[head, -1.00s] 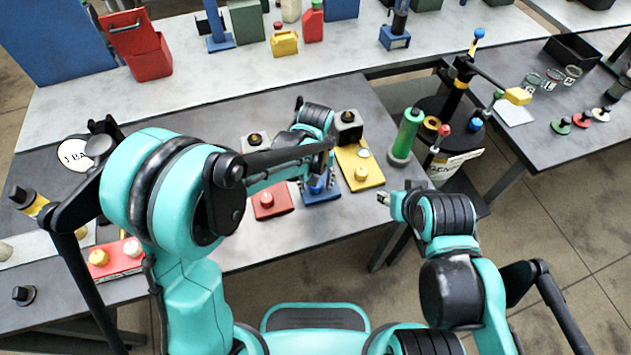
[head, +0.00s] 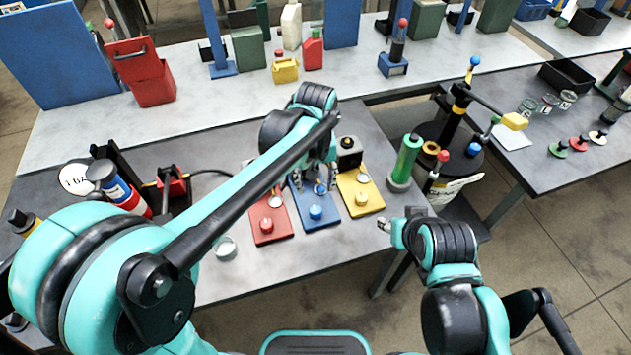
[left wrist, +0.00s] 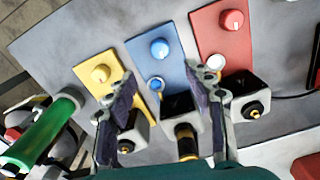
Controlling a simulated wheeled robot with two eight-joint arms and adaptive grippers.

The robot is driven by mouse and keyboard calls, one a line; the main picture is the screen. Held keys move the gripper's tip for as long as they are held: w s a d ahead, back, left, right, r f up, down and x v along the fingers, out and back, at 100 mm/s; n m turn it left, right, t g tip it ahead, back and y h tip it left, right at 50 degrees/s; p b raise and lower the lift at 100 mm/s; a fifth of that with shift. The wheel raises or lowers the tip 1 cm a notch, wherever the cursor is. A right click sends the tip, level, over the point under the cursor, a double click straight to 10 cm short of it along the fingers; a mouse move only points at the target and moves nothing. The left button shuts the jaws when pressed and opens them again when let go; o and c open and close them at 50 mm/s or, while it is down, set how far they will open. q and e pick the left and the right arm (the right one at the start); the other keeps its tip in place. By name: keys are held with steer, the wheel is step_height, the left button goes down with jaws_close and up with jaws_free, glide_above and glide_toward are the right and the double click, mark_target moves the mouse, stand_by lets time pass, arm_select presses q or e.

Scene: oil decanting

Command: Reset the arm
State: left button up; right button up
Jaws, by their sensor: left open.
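My left gripper (head: 314,180) is open and points down over the back part of the blue plate (head: 311,196). In the left wrist view its two fingers spread on either side of the picture, with nothing held between the tips (left wrist: 165,100). The blue knob (left wrist: 159,48) on the plate stands clear beyond the fingertips.
A red plate (head: 268,214) and a yellow plate (head: 357,183) flank the blue one. A green cylinder (head: 407,160) stands at the table's right end. A small metal cup (head: 225,248) sits at the front edge.

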stand_by(0.5)
arm_select(q)
steer(key=s+a+t, duration=0.3)
steer(key=s+a, duration=0.3)
steer(key=a, duration=0.3)
steer(key=s+a+m+t, duration=0.1)
steer(key=s+a+t, duration=0.3)
steer(key=s+a, duration=0.2)
steer(key=a+r, duration=0.1)
steer(key=a, duration=0.1)
steer(key=shift+a+m+b, duration=0.3)
steer(key=shift+a+b, duration=0.05)
steer(key=shift+a, duration=0.05)
